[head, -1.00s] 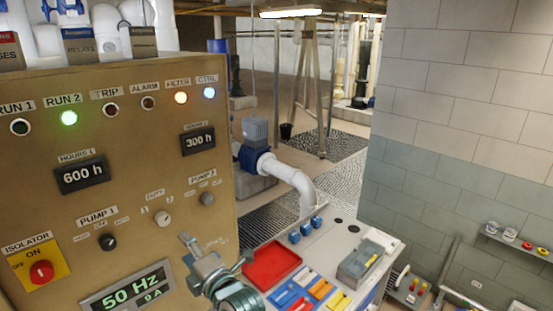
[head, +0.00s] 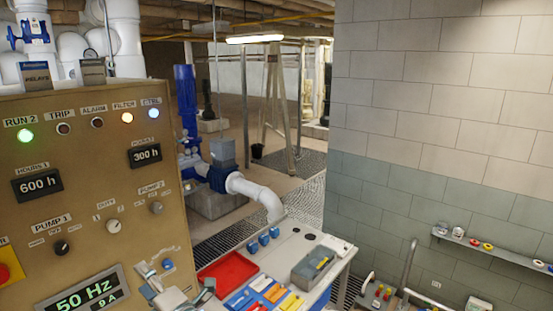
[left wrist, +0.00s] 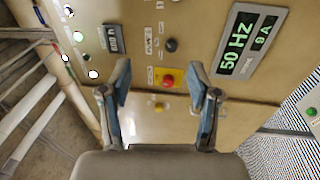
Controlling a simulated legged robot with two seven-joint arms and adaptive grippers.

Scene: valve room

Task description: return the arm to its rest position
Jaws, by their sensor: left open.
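My left gripper (head: 176,286) shows at the bottom of the head view, in front of the lower right of the tan control panel (head: 95,180). In the left wrist view its two blue-padded fingers (left wrist: 160,88) stand wide apart, with nothing held between them. The red isolator knob (left wrist: 168,81) on its yellow plate shows beyond the gap, apart from the fingers. In the head view the knob (head: 4,273) is cut by the left edge. My right gripper is in neither view.
A bench carries a red tray (head: 228,272), small coloured bins (head: 262,284) and a grey box (head: 313,264), right of the gripper. A tiled wall (head: 440,130) closes the right side. A shelf (head: 490,252) holds small round items. A blue pump (head: 218,175) stands behind.

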